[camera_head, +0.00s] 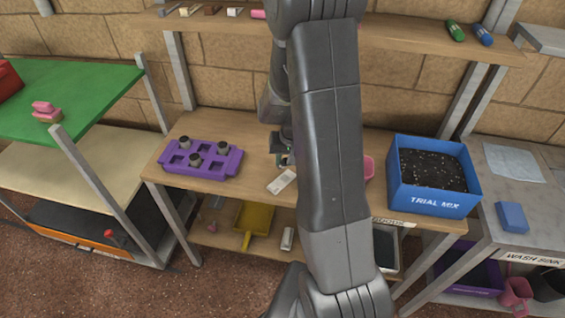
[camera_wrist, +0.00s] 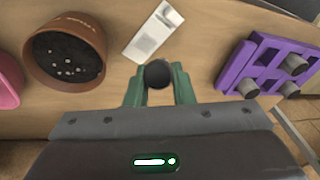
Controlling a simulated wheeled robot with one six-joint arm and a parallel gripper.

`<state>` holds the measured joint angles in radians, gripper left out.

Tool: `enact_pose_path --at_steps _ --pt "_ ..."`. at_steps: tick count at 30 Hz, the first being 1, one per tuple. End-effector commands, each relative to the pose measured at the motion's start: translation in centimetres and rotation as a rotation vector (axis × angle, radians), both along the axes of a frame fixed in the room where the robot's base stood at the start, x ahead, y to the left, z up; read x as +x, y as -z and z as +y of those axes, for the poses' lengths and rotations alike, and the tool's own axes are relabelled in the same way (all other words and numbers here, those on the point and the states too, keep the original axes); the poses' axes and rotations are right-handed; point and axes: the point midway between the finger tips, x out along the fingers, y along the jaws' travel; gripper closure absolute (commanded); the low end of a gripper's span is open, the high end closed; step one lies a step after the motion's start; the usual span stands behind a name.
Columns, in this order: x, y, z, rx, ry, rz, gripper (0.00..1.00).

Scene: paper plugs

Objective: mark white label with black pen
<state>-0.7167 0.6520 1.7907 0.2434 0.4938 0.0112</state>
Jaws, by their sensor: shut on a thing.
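A white label (camera_head: 281,181) lies flat on the wooden bench, near its front edge. It also shows in the wrist view (camera_wrist: 153,35), with a small grey patch on it. My gripper (camera_wrist: 158,84) is shut on the black pen (camera_wrist: 158,73), which I see end-on as a dark round end between the green fingers. In the wrist view the pen sits just beside the label's near end. In the head view my gripper (camera_head: 283,153) is just behind the label, partly hidden by my arm. Whether the pen touches the bench cannot be told.
A purple tray (camera_head: 226,166) with several dark plugs stands left of the label. A brown pot of soil (camera_wrist: 66,50) and a pink container (camera_wrist: 6,80) are nearby. A blue soil box (camera_head: 432,202) stands at right. A shelf (camera_head: 420,38) runs above the bench.

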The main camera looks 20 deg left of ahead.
Motion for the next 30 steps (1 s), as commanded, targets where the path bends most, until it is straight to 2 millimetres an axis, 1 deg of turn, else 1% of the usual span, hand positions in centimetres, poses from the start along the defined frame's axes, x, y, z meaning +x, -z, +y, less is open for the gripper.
enact_pose_path --at_steps 1,12,15,30 --pt "0.2 -0.8 -0.1 0.001 0.001 -0.001 1.0" --pt "0.7 -4.1 -0.8 0.001 0.006 -0.001 1.0" --pt "0.8 -4.8 -0.9 0.001 0.007 -0.001 1.0" --pt "0.9 -4.9 -1.0 0.001 0.007 -0.001 1.0"
